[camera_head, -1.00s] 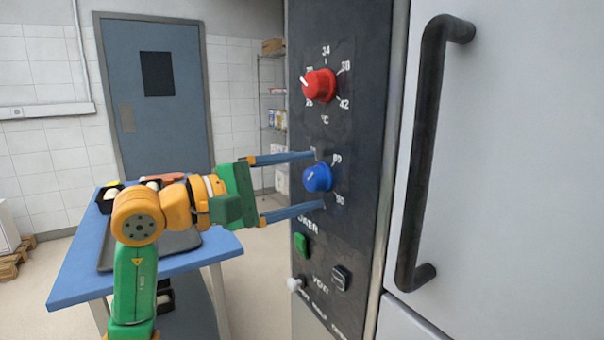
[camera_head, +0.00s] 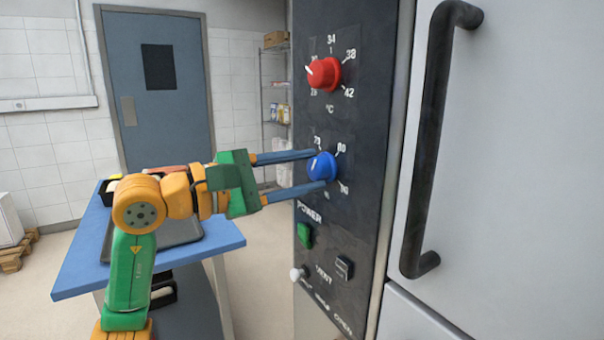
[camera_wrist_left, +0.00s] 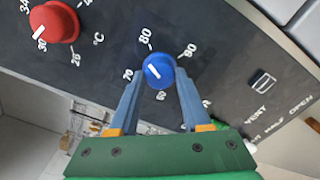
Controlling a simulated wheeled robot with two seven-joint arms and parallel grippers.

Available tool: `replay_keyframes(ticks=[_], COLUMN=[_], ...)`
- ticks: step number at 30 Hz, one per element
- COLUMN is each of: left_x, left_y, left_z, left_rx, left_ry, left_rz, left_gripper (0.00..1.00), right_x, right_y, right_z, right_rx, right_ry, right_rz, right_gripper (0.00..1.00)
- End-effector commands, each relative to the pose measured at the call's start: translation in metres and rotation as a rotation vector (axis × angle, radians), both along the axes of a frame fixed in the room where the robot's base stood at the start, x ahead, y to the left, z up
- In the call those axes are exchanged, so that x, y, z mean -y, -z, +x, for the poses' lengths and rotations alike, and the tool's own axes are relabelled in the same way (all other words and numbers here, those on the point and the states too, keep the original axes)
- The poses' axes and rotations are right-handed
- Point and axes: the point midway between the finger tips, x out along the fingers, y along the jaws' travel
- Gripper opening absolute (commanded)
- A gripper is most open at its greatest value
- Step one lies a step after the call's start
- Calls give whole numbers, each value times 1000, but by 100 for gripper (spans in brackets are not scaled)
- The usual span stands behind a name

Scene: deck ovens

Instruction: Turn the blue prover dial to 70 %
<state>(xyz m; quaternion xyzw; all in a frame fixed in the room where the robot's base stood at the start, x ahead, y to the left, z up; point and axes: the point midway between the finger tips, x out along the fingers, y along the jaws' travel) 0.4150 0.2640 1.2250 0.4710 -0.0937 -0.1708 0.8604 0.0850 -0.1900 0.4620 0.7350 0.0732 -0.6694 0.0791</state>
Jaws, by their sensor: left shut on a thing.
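The blue prover dial (camera_head: 322,167) sits on the dark control panel, below the red dial. It also shows in the left wrist view (camera_wrist_left: 159,70), with the numbers 60, 70, 80 and 90 around it. My right gripper is not in view.
The red temperature dial (camera_head: 324,74) is above the blue one. A green power switch (camera_head: 305,235), a dark vent switch (camera_head: 344,267) and a pale knob (camera_head: 298,273) are below. A long black handle (camera_head: 428,140) is on the right. A blue table (camera_head: 75,270) stands behind my arm.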

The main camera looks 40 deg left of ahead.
Motion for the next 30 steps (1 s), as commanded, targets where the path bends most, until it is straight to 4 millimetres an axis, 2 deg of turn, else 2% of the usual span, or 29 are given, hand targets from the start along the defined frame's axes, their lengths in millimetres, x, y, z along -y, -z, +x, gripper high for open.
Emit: replay_keyframes(ticks=[30], left_x=[0], left_y=[-1], left_z=[-1], left_rx=[-350], left_ry=[1], left_rz=[-858], left_gripper=[0], right_x=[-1], right_y=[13], right_z=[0], right_rx=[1], right_ry=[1], right_rz=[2], right_gripper=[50])
